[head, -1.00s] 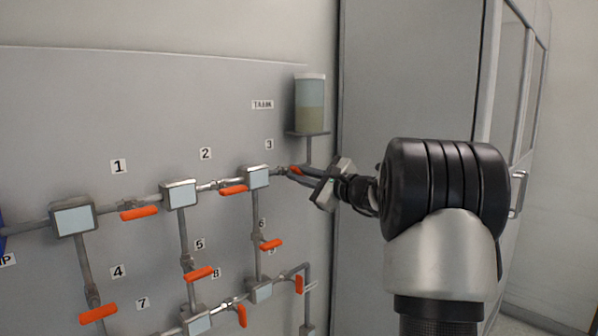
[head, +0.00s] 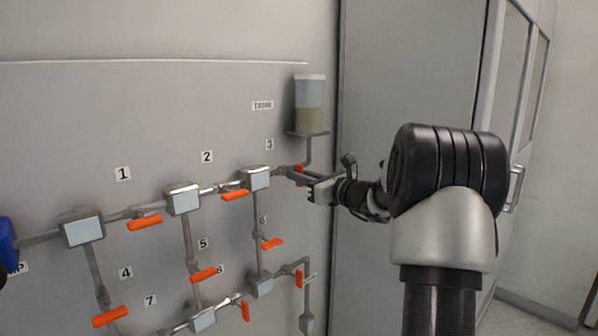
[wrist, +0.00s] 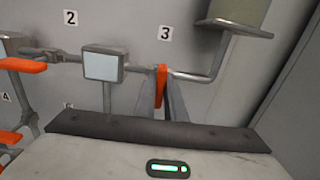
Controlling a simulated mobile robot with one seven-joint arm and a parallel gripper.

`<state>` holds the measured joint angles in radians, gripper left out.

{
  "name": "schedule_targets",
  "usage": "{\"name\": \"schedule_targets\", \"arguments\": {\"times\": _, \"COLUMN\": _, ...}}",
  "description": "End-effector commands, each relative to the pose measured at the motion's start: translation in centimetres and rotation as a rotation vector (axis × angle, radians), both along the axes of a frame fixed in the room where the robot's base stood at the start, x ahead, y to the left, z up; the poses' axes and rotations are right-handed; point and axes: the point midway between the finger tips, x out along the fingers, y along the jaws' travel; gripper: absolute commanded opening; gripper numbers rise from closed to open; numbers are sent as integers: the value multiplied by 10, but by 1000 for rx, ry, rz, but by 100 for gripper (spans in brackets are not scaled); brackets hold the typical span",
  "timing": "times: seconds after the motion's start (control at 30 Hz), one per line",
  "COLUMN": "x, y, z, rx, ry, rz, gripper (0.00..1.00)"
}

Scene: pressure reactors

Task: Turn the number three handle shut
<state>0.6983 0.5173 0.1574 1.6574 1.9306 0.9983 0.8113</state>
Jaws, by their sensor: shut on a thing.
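The number three handle (head: 299,170) is orange and sits on the pipe to the right of the box under the "3" label (head: 269,144). It hangs roughly upright, across the pipe. My gripper (head: 298,178) is shut on it, coming from the right. In the wrist view the handle (wrist: 161,78) shows edge-on between the fingertips (wrist: 161,98) of my gripper, below the "3" label. The fingers hide part of the handle in the head view.
The tank (head: 310,104) stands on a shelf just above the handle. Other orange handles, such as number two (head: 235,195) and number six (head: 272,244), lie to the left and below. A tall grey cabinet (head: 410,80) stands to the right.

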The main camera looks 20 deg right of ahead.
Motion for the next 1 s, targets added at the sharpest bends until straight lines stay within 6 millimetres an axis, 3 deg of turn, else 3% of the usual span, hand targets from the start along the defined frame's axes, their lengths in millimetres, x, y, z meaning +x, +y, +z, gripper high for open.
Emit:
{"name": "schedule_targets", "arguments": {"times": 0.6, "x": 0, "y": -1, "z": -2, "rx": 43, "ry": 18, "rz": -1, "gripper": 0}}
{"name": "schedule_targets", "arguments": {"times": 0.63, "x": 0, "y": 0, "z": -2, "rx": 43, "ry": 18, "rz": -1, "gripper": 12}}
{"name": "schedule_targets", "arguments": {"times": 0.73, "x": 0, "y": 0, "z": -1, "rx": 42, "ry": 17, "rz": 0, "gripper": 29}}
{"name": "schedule_targets", "arguments": {"times": 1.0, "x": 0, "y": 0, "z": -1, "rx": 40, "ry": 16, "rz": 0, "gripper": 29}}
